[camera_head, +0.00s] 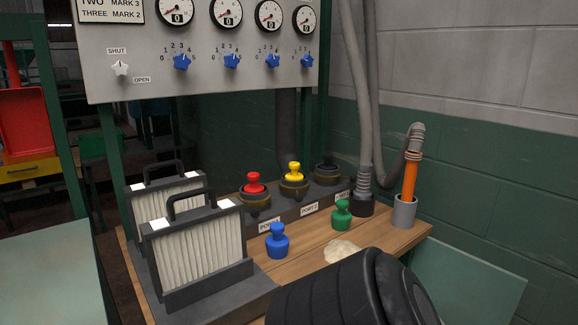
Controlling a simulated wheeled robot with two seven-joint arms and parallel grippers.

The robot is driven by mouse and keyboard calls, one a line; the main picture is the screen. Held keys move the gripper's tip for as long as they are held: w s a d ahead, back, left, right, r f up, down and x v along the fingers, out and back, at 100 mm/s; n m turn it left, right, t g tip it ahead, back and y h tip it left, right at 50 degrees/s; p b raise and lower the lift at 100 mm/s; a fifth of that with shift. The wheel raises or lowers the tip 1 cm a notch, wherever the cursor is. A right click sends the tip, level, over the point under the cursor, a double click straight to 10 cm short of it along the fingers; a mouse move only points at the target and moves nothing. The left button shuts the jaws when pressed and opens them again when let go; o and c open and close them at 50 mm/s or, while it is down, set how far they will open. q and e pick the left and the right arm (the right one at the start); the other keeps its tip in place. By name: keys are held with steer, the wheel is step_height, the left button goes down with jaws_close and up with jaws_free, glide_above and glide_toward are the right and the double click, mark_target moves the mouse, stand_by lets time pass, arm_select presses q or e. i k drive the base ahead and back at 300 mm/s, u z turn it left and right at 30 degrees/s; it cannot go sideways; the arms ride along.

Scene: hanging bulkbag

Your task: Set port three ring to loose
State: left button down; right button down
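The row of ports stands on a dark block at the back of the wooden bench. The third port (327,172) is the rightmost, with a dark ring and a black top; its label is partly hidden behind the green plug. I cannot tell how its ring is set. The port two ring (293,187) has a yellow plug (293,172) in it. The port one ring (254,201) has a red plug (253,182) in it. Neither my left nor my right gripper shows in view.
A blue plug (277,241) and a green plug (341,214) stand on the bench (302,247) before the ports. A grey hose (364,150) and an orange wand (410,178) rise right of port three. Two pleated filters (196,245) stand left. A gauge panel (215,65) hangs above.

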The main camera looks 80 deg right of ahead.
mark_target(353, 178)
steer(key=z, duration=3.6)
steer(key=i, duration=0.95)
steer(key=z, duration=0.15)
